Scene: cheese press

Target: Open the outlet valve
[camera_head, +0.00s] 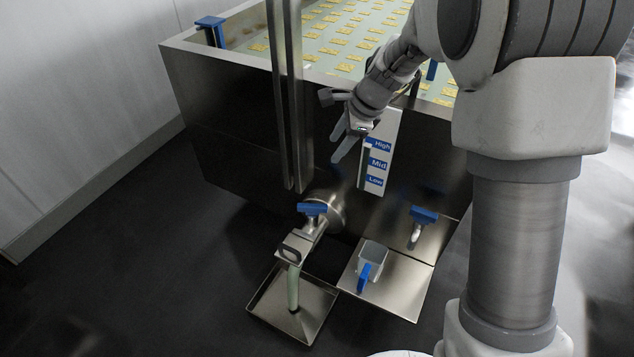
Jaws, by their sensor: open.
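A blue-handled valve (312,209) sits on the metal outlet pipe (325,212) low on the front of the steel vat (230,130). A spout (296,249) leads down from it, and a pale green column (293,288) reaches from the spout to a tray; I cannot tell whether it is liquid or a hose. A second blue-handled valve (423,215) is further right, above a short white spout. My gripper (337,150) is open and empty, in front of the vat, above and slightly right of the outlet pipe valve and apart from it.
A level gauge (378,155) marked High, Mid and Low is just right of my gripper. Vertical metal posts (285,100) stand to its left. A shallow tray (262,300) and a plate (405,293) with a blue-handled scoop (372,262) are below. The left floor is clear.

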